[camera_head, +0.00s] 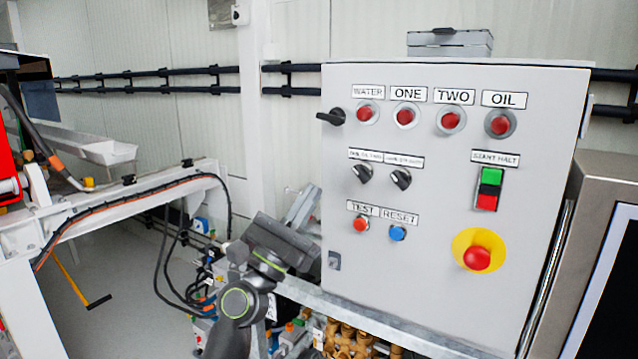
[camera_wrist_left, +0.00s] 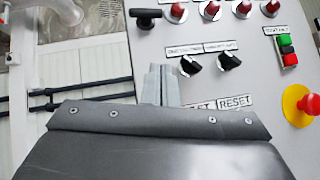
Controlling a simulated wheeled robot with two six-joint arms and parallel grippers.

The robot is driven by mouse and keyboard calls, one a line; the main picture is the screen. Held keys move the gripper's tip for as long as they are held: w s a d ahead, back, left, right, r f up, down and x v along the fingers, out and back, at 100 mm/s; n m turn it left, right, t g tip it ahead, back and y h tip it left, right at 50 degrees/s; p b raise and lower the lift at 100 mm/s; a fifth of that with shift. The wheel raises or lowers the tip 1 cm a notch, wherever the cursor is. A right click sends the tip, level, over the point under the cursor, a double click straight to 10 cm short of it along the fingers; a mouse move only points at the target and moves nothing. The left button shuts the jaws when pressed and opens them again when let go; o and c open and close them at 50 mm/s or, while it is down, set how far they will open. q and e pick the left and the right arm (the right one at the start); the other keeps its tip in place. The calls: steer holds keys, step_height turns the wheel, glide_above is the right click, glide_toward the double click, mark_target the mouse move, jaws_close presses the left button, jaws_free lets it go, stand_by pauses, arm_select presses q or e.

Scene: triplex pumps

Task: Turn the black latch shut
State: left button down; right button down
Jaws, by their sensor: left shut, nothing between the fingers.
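The black latch (camera_head: 331,117) is a small black handle at the upper left edge of the grey control box door (camera_head: 440,290). It lies roughly level, and its tip sticks out past the door's left edge. In the left wrist view the latch (camera_wrist_left: 146,17) shows near the top, beyond the fingers. My left gripper (camera_head: 302,203) is shut and empty, below and a little left of the latch, clear of it. Its fingers (camera_wrist_left: 159,85) also show in the left wrist view, in front of the door's left edge. My right gripper is out of view.
The door carries red lamps (camera_head: 404,117), two black knobs (camera_head: 401,179), a blue button (camera_head: 397,233) and a red stop button (camera_head: 477,258) on yellow. Black pipes (camera_head: 160,80) run along the wall at left. A screen cabinet (camera_head: 596,190) stands at right.

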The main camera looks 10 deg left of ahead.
arm_select(q)
steer(key=v, duration=0.2)
steer(key=shift+s+a+f, duration=0.15)
